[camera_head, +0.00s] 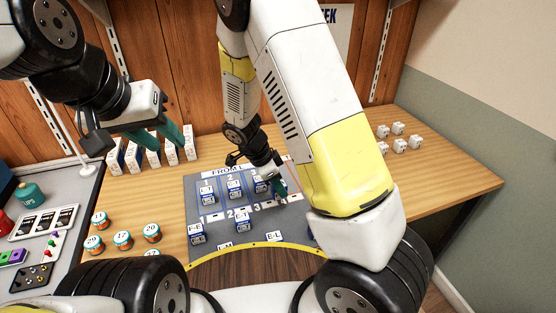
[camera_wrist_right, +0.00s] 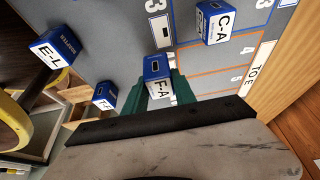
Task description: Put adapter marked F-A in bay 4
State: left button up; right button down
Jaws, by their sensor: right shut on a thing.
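The blue-and-white adapter marked F-A (camera_wrist_right: 157,80) is in the right wrist view, between the green fingers of my right gripper (camera_wrist_right: 163,92), which is shut on it. It appears just beside the orange-outlined bay 4 (camera_wrist_right: 217,53); its exact height above the mat is unclear. Bay 4 shows no adapter. In the head view my right gripper (camera_head: 280,187) is over the right part of the grey mat (camera_head: 265,222), partly hiding the bays there. My left gripper (camera_head: 166,140) is open and empty above the table, in front of the white boxes.
Adapter C-A (camera_wrist_right: 217,22) stands in the bay beside bay 4. Bay 5 (camera_wrist_right: 212,82) looks empty. Several numbered round tins (camera_head: 122,238) stand left of the mat.

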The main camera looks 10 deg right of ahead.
jog(key=w+d, duration=0.1)
jog(key=w, duration=0.2)
jog(key=w+d, duration=0.1)
jog(key=w, duration=0.2)
jog(key=w+d+f, duration=0.1)
jog(key=w, duration=0.2)
jog(key=shift+w+d, duration=0.15)
jog(key=shift+w, duration=0.2)
jog(key=shift+w+f, duration=0.15)
jog(key=shift+f, duration=1.6)
jog(key=c, duration=1)
grip_release()
jog(key=shift+f, duration=0.1)
